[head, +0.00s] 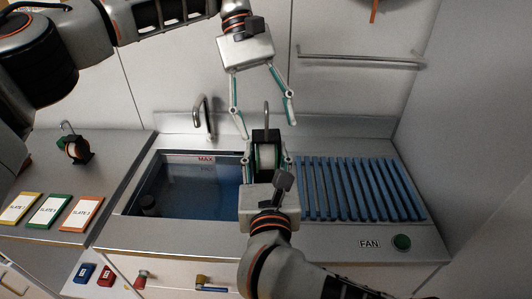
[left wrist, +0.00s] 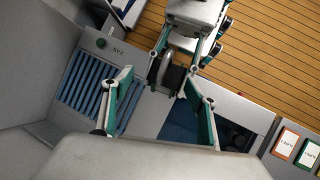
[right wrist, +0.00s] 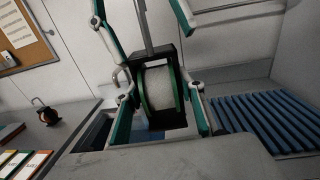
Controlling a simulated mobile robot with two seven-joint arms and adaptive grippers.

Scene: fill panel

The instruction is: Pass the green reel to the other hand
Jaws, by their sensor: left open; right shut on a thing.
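The green reel (head: 266,157) has a black frame, a pale drum with green rims and a metal hook on top. It is upright above the sink's right edge; it also shows in the right wrist view (right wrist: 160,88) and the left wrist view (left wrist: 170,76). My right gripper (head: 265,164) is shut on its frame from the near side. My left gripper (head: 268,129) comes down from above, fingers open.
The sink (head: 185,185) holds water, with a tap (head: 203,115) behind it. A blue slatted rack (head: 355,187) is at its right. Another reel, with orange (head: 76,150), stands on the left counter near several labelled plates (head: 50,210). A rail (head: 360,60) crosses the back wall.

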